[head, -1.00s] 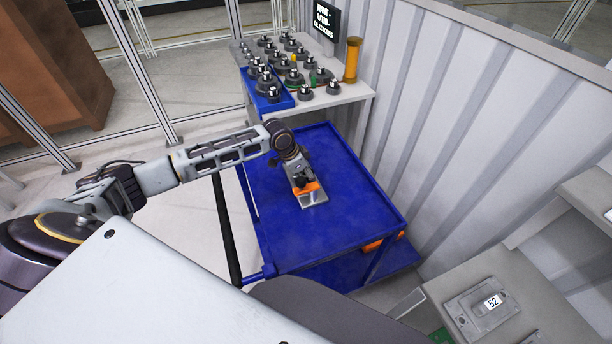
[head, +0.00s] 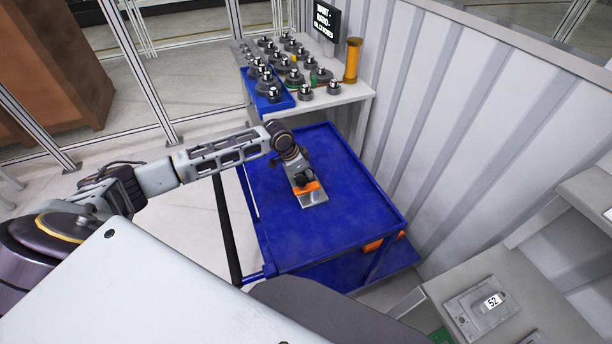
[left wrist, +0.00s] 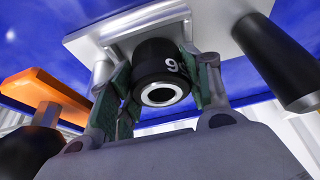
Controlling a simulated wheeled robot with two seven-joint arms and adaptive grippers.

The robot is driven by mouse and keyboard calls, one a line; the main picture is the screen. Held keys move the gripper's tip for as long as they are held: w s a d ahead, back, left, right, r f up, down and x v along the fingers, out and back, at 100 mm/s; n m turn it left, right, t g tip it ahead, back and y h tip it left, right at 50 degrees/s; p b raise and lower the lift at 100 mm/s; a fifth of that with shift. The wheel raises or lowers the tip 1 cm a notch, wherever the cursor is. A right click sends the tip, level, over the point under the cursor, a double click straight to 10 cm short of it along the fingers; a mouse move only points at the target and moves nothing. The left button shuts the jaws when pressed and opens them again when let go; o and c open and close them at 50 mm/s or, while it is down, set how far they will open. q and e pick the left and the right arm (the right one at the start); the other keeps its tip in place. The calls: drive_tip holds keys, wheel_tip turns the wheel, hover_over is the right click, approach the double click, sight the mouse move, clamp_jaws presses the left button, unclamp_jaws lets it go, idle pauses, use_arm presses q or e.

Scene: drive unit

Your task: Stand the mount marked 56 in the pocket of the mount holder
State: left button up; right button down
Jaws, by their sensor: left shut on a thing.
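My left gripper (head: 301,177) is low over the blue cart top, at the silver plate of what looks like the mount holder (head: 314,198). In the left wrist view its two green-padded fingers are shut on a black round mount (left wrist: 158,70) with a silver ring around a dark hole. A white mark like a 9 and part of another character show on the mount; the full number cannot be read. The holder's silver plate (left wrist: 90,44) lies right behind the mount. The pocket is hidden, and I cannot tell whether the mount is in it. My right gripper is not in view.
An orange part (left wrist: 40,92) and a black cylinder (left wrist: 275,62) flank the gripper. The blue cart top (head: 345,225) is otherwise clear. Several dark mounts stand on the table (head: 345,97) behind, beside an orange cylinder (head: 352,60). A plate marked 52 (head: 480,308) lies at lower right.

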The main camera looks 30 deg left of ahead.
use_arm(q)
drive_tip(key=shift+s+d+f, duration=0.1)
drive_tip(key=shift+s+f, duration=0.3)
drive_tip(key=shift+f, duration=0.2)
drive_tip(key=shift+s+f, duration=0.1)
drive_tip(key=shift+f, duration=0.25)
drive_tip(key=shift+d, duration=0.1)
drive_tip(key=o, duration=1.1)
drive_tip(key=shift+o, duration=1.2)
drive_tip(key=shift+f, duration=0.1)
drive_tip(key=shift+o, duration=0.6)
drive_tip(key=shift+w+f, duration=0.2)
drive_tip(key=shift+w, duration=0.15)
drive_tip(key=shift+s+r, duration=0.1)
drive_tip(key=shift+r, duration=0.05)
